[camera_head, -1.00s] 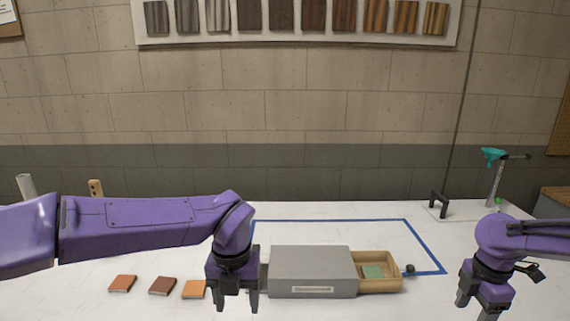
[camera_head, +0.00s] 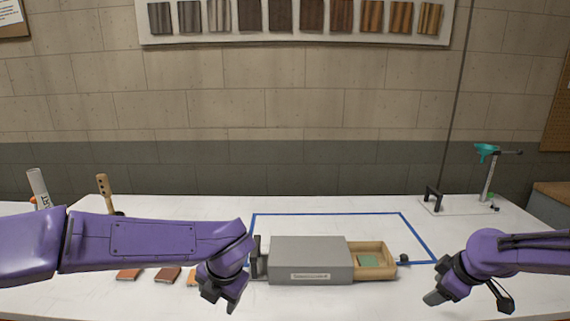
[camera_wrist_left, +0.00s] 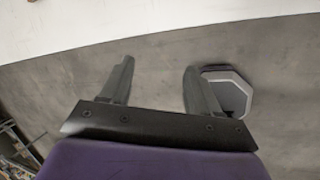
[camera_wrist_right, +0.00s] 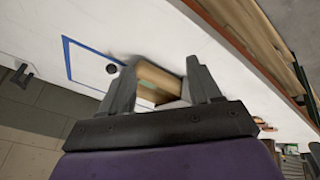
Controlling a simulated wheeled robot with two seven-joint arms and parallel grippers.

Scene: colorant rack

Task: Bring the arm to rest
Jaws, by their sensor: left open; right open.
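My left gripper (camera_head: 222,297) hangs over the front of the table, left of the grey drawer box. In the left wrist view its two fingers (camera_wrist_left: 155,85) are apart with nothing between them, over the grey floor past the table edge. My right gripper (camera_head: 440,290) is at the table's front right, right of the open drawer. In the right wrist view its fingers (camera_wrist_right: 160,82) are apart and empty. Both arms are purple; the left forearm hides part of the table's left side.
A grey box (camera_head: 310,258) has its wooden drawer (camera_head: 374,262) out to the right, with a green piece (camera_head: 369,260) inside. Several coloured blocks, including a brown one (camera_head: 167,274), lie left of it. Blue tape (camera_head: 330,213) marks the table (camera_head: 480,226). A teal-topped stand (camera_head: 487,170) is at back right.

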